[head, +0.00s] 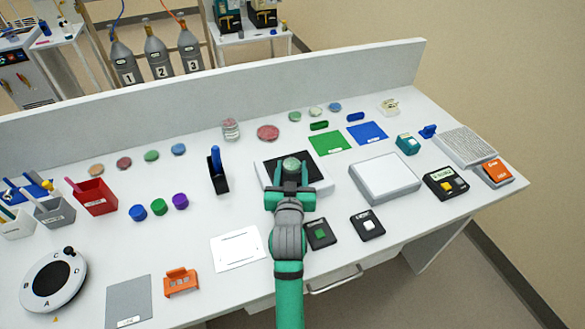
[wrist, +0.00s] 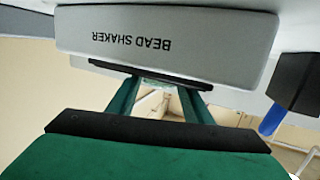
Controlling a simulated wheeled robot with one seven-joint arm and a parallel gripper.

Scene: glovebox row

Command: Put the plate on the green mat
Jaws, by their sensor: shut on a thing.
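A round plate with a pale green face (head: 291,164) is between the fingertips of my gripper (head: 292,172), which is shut on it. It shows over the black top of the bead shaker (head: 318,188); I cannot tell whether it touches that top. In the wrist view my gripper (wrist: 160,82) points at the shaker's labelled front (wrist: 165,25), and only a thin pale edge of the plate shows between the fingers. The green mat (head: 326,144) lies flat and bare, behind and to the right of my gripper.
A blue mat (head: 367,133) lies right of the green one. Green (head: 319,125) and blue (head: 355,117) capsule-shaped pieces lie behind them. Several small dishes, including a red one (head: 268,132), stand along the back. A grey-white box (head: 385,180) stands right of the shaker, a black holder (head: 217,178) left.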

